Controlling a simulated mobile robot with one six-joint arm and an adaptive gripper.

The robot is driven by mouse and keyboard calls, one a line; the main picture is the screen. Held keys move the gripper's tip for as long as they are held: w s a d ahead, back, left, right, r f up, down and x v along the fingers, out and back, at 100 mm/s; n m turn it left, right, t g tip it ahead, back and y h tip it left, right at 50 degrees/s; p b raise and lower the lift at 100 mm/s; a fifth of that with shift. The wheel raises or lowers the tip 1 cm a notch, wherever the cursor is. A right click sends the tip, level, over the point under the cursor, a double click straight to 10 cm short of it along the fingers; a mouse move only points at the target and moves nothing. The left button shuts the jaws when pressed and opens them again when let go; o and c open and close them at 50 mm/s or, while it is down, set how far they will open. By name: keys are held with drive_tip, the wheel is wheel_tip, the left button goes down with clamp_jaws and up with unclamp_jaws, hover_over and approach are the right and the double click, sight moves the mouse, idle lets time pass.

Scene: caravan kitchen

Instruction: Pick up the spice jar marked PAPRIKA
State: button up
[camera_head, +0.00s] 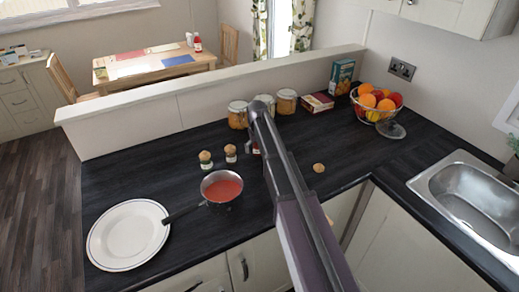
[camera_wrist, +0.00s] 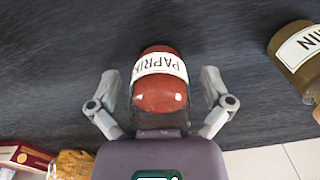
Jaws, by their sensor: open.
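The jar marked PAPRIKA (camera_wrist: 160,85) is a glass jar of red-brown powder with a white label, reading upside down in the wrist view. My gripper (camera_wrist: 159,82) is open, with one finger on each side of this jar and a visible gap on both sides. The jar is between the fingers but not clasped. In the head view my arm covers the gripper and most of the spot where the jar stands.
A second jar (camera_wrist: 300,55), its label partly cut off and ending in "IN", stands to the right in the wrist view. Two cork-topped jars (camera_head: 231,154) stand left of my arm. A saucepan (camera_head: 222,187) of red liquid and a white plate (camera_head: 128,235) are nearer the front.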

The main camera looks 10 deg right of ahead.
drive_tip(key=c, duration=1.3)
drive_tip(key=shift+o, duration=0.2)
drive_tip(key=shift+r, duration=0.2)
wheel_tip(320, 180, up, 3)
drive_tip(key=p, duration=0.3)
drive_tip(key=shift+f, duration=0.1)
drive_tip(key=s+d, duration=0.1)
drive_tip(key=s, duration=0.4)
drive_tip(key=s+d+r+p, duration=0.1)
drive_tip(key=s, duration=0.4)
drive_tip(key=s+d+p, duration=0.1)
drive_tip(key=s, duration=0.4)
drive_tip(key=shift+s+d+r, duration=0.3)
drive_tip(key=shift+d+r, duration=0.05)
drive_tip(key=shift+r, duration=0.05)
